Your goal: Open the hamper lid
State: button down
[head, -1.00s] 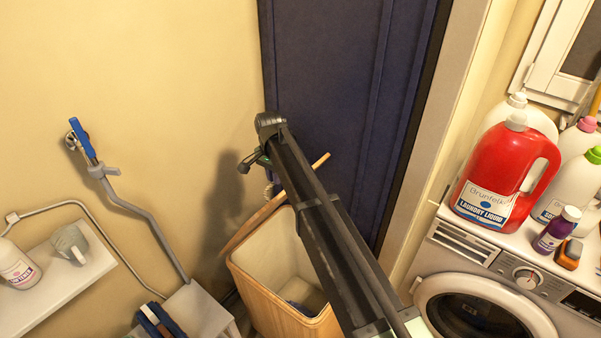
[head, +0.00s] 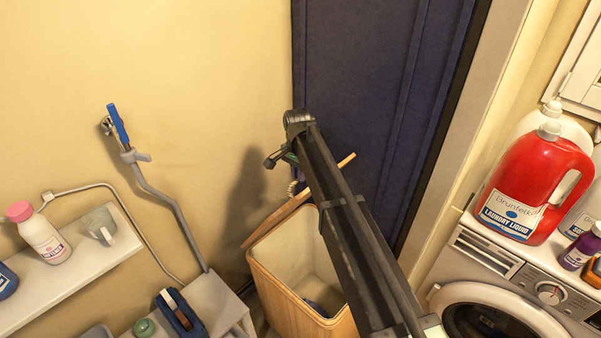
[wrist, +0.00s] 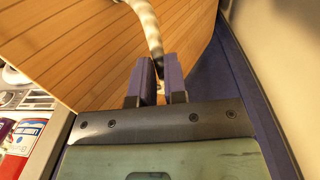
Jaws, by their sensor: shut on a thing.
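The wooden hamper (head: 290,297) stands at the bottom middle of the head view, with a pale lining and something bluish inside. Its lid (head: 268,226) is raised and tilted, seen nearly edge-on, so the hamper's mouth is uncovered. My arm hides the lid's middle and part of the hamper's right side. In the wrist view the lid (wrist: 85,45) is a slatted wooden panel with a pale rope handle (wrist: 147,22). My gripper (wrist: 160,88) is shut on the dark end of the rope handle. In the head view the fingers are mostly hidden beside the lid.
A dark blue door (head: 350,80) stands close behind the lid. A washing machine (head: 510,300) with a red detergent bottle (head: 535,185) on top is at right.

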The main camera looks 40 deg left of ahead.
jog(key=c, duration=1.2)
grip_release()
jog(key=shift+a, duration=0.1)
jog(key=shift+o, duration=0.2)
